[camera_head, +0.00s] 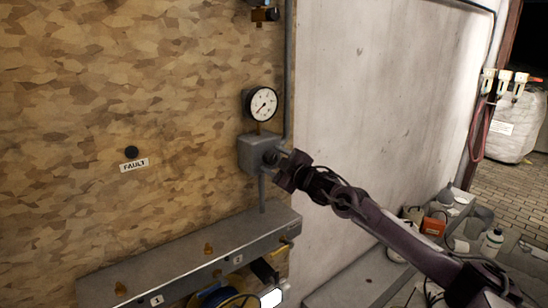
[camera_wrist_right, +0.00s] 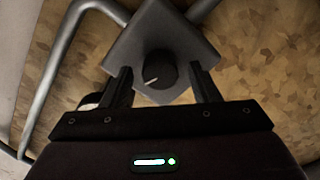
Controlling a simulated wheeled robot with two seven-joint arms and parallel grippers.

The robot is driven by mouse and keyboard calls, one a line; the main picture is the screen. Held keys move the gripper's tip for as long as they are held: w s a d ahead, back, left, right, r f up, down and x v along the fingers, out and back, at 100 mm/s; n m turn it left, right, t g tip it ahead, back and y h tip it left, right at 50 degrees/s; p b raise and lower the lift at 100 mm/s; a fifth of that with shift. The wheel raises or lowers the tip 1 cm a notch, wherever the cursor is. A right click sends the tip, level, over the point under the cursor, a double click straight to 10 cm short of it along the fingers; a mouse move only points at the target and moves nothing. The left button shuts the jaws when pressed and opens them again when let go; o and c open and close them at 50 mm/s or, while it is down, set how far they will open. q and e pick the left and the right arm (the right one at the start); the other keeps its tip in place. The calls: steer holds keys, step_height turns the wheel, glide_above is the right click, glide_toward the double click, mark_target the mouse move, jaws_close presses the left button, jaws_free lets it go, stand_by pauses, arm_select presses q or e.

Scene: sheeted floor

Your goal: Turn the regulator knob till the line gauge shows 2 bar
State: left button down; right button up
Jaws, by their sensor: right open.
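The line gauge (camera_head: 263,103) is a round white dial with a black rim on the wood-panelled wall. Its needle appears to point to the lower left; the numbers are too small to read. Below it is the grey regulator box (camera_head: 249,154) with a dark knob (camera_head: 271,157). In the right wrist view the round black knob (camera_wrist_right: 161,70) has a white line pointing lower left. My right gripper (camera_head: 287,168) is at the knob in the head view. In the wrist view its open fingers (camera_wrist_right: 160,82) stand either side of the knob, with gaps. My left gripper is out of view.
A grey pipe (camera_head: 289,70) runs up beside the gauge. Below the regulator a metal ledge (camera_head: 190,255) carries small brass fittings. A black button (camera_head: 131,152) sits above a FAULT label (camera_head: 134,165). Bottles and an orange box (camera_head: 433,223) stand at right.

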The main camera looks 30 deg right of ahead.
steer(key=shift+w, duration=0.25)
steer(key=shift+c, duration=0.3)
steer(key=c, duration=0.9)
steer(key=shift+m, duration=0.3)
steer(key=m+p, duration=0.2)
steer(key=m, duration=0.2)
steer(key=shift+r+m, duration=0.1)
steer(key=shift+m, duration=0.2)
steer(key=m+p, duration=0.3)
steer(key=m, duration=0.2)
steer(key=shift+m, duration=0.3)
